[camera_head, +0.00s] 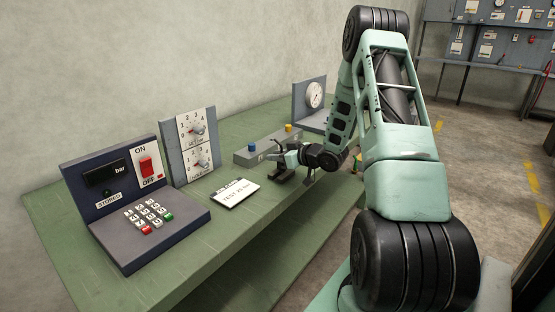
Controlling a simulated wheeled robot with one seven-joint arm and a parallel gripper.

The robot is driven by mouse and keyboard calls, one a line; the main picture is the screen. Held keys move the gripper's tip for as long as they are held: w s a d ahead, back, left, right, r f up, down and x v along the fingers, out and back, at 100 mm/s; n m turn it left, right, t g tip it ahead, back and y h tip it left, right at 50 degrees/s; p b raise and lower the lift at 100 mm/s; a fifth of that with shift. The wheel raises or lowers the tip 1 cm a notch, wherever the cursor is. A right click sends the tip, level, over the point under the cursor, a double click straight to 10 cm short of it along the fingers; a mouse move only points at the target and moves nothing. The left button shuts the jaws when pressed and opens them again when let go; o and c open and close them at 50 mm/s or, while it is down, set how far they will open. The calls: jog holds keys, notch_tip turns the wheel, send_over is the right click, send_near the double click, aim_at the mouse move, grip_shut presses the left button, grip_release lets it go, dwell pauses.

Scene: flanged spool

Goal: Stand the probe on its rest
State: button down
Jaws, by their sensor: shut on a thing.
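My gripper (282,162) is low over the green bench, just in front of a grey block with a blue and a yellow knob. It is shut on a small, thin thing, which I take to be the probe; it is too small and too covered by the fingers to make out its shape or tilt. Dark parts show at and under the fingers, close to the bench top. I cannot tell whether one of them is the rest, or whether the probe touches it.
The green bench (75,235) holds a keypad console (125,200) with a red switch, a two-dial panel (188,145), a white test card (235,193), the grey knob block (243,156) and a gauge panel (300,100). Bare bench lies before the card. A wall stands behind.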

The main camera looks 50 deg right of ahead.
jog(key=shift+f, duration=0.4)
jog(key=shift+f, duration=0.15)
jog(key=c, duration=1.2)
grip_release()
